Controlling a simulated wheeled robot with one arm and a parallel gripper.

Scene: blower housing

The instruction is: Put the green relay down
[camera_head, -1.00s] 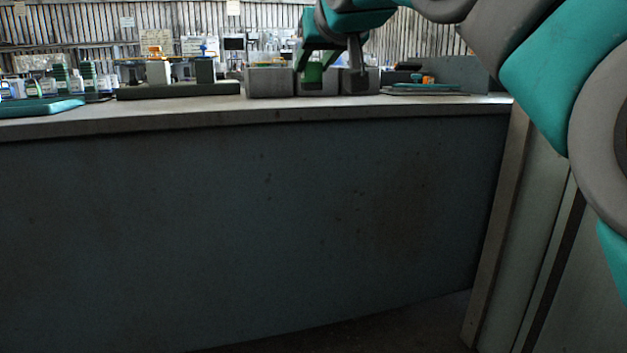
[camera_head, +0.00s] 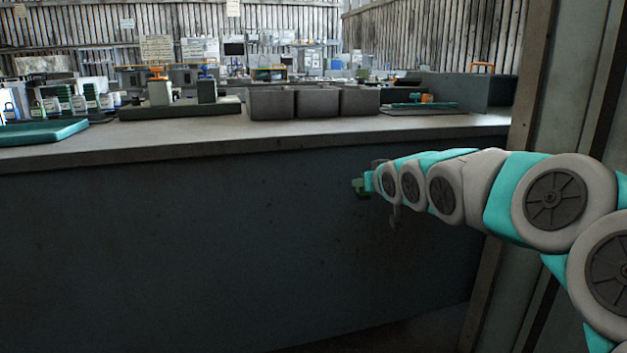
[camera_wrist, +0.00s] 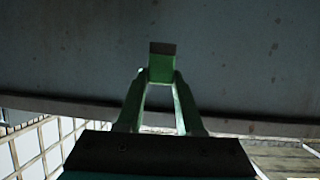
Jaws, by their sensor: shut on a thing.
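The green relay (camera_wrist: 161,66) is a small green block with a dark end, held between the fingertips in the wrist view. My gripper (camera_wrist: 161,80) is shut on it. In the head view the relay (camera_head: 358,187) shows as a small green shape at the end of my arm, and my gripper (camera_head: 366,183) is in front of the counter's front panel, below the worktop edge. The relay is clear of the worktop.
The worktop (camera_head: 250,136) carries three grey open bins (camera_head: 317,103), a dark stand (camera_head: 175,111) with upright blocks, and a teal tray (camera_head: 40,132) at left. A dark mat (camera_head: 425,110) with small items lies at right. The worktop's front strip is bare.

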